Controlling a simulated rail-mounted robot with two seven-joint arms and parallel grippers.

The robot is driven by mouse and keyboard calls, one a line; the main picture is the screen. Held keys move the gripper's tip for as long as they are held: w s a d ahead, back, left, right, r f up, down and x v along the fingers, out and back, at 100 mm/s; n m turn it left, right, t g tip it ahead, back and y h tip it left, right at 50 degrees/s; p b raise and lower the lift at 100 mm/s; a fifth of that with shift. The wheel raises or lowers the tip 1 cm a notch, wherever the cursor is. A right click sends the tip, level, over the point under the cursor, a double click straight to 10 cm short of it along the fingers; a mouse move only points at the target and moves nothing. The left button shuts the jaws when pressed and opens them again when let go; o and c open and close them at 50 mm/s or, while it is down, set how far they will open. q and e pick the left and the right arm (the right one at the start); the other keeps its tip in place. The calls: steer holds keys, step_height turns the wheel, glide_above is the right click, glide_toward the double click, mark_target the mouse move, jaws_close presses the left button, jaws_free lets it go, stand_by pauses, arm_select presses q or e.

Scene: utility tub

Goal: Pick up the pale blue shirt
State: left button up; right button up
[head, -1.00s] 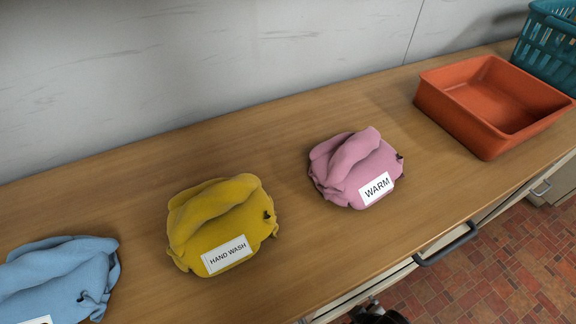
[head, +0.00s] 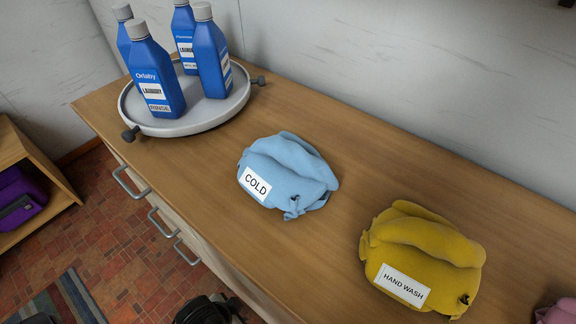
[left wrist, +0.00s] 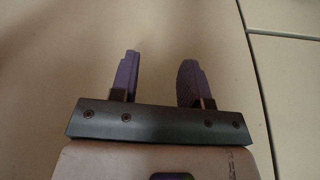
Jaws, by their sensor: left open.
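The pale blue shirt (head: 290,170) lies folded in a bundle on the wooden counter, in the middle of the head view. A white label on it reads COLD. In the left wrist view my left gripper (left wrist: 160,80) is open, with its two purple fingers apart and nothing between them. That view shows only a pale panelled surface with dark seams beyond the fingers, and no shirt. Neither gripper is recognisable in the head view.
A yellow bundle (head: 423,250) labelled HAND WASH lies to the right of the shirt, and a pink bundle (head: 560,312) is cut off at the lower right corner. A round grey tray (head: 196,122) with several blue bottles stands at the back left. Bare counter (head: 205,165) separates tray and shirt.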

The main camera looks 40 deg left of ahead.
arm_select(q)
steer(key=shift+o, duration=0.2)
steer(key=shift+a, duration=0.15)
steer(key=o, duration=0.5)
steer(key=shift+o, duration=0.2)
